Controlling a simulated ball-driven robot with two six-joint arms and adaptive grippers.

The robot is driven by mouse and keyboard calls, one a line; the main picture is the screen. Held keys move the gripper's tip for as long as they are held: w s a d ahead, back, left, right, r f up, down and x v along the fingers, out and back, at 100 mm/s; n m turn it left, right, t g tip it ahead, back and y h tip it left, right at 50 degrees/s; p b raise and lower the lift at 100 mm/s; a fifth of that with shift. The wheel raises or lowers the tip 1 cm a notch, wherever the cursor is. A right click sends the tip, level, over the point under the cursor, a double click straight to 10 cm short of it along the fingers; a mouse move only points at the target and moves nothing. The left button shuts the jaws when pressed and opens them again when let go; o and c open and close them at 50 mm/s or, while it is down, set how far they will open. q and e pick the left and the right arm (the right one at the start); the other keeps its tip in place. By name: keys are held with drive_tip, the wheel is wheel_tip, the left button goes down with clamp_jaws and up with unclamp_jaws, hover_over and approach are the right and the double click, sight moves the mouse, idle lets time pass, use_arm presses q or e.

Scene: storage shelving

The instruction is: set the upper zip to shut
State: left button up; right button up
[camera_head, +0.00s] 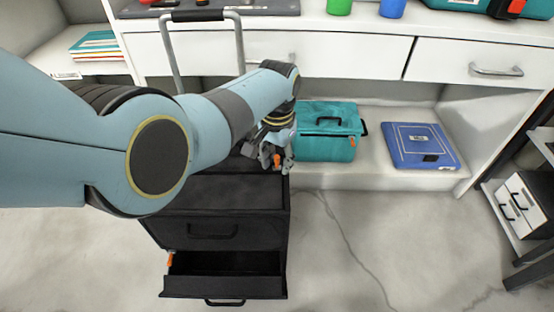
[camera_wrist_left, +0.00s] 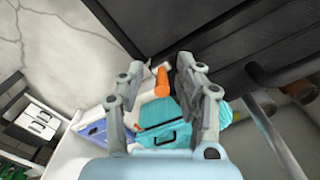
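The black wheeled case (camera_head: 228,200) stands on the floor with its tall grey pull handle (camera_head: 205,16) up. Its dark side fills the top right of the left wrist view (camera_wrist_left: 240,45). An orange pull (camera_head: 277,161), apparently the upper zip's, shows near the case's right edge. My left gripper (camera_head: 276,158) is at this pull, with its fingers apart on either side. The left wrist view shows the pull (camera_wrist_left: 161,80) between the open fingers (camera_wrist_left: 158,65), nearer the right one. Another orange pull (camera_head: 169,260) is at the open lower compartment. My left arm hides part of the case top.
A teal case (camera_head: 328,145) and a blue box (camera_head: 418,145) rest on the low shelf just right of the gripper. White drawers (camera_head: 480,62) overhang it. A small drawer unit stands at far right. The floor at front right is clear.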

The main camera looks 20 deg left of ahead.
sight(277, 155)
use_arm(q)
drive_tip(key=shift+a, duration=0.1)
wheel_tip(277, 155, up, 12)
idle(0.5)
